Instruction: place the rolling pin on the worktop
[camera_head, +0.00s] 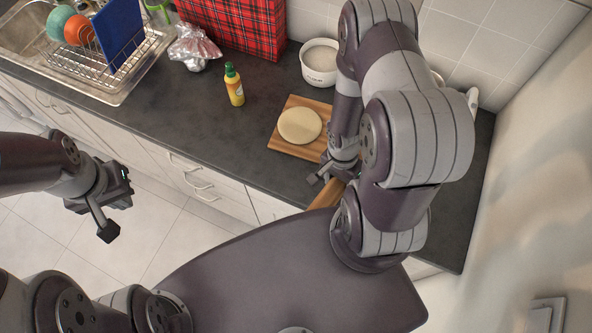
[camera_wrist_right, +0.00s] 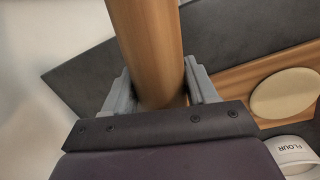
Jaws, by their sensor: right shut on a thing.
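The wooden rolling pin (camera_head: 327,194) is held in my right gripper (camera_head: 332,178), near the front edge of the dark worktop (camera_head: 185,118). In the right wrist view, the pin (camera_wrist_right: 148,45) runs between the two grey fingers, which are closed on its sides. In the head view, my arm hides part of the pin, and whether it touches the worktop cannot be told. My left gripper (camera_head: 116,208) is open and empty, over the floor in front of the cabinets.
A wooden board (camera_head: 281,143) with a round of dough (camera_head: 300,126) lies just beyond the right gripper. A flour bowl (camera_head: 319,66) stands behind it, and a yellow bottle (camera_head: 235,88) to the left. A dish rack (camera_head: 95,68) is far left.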

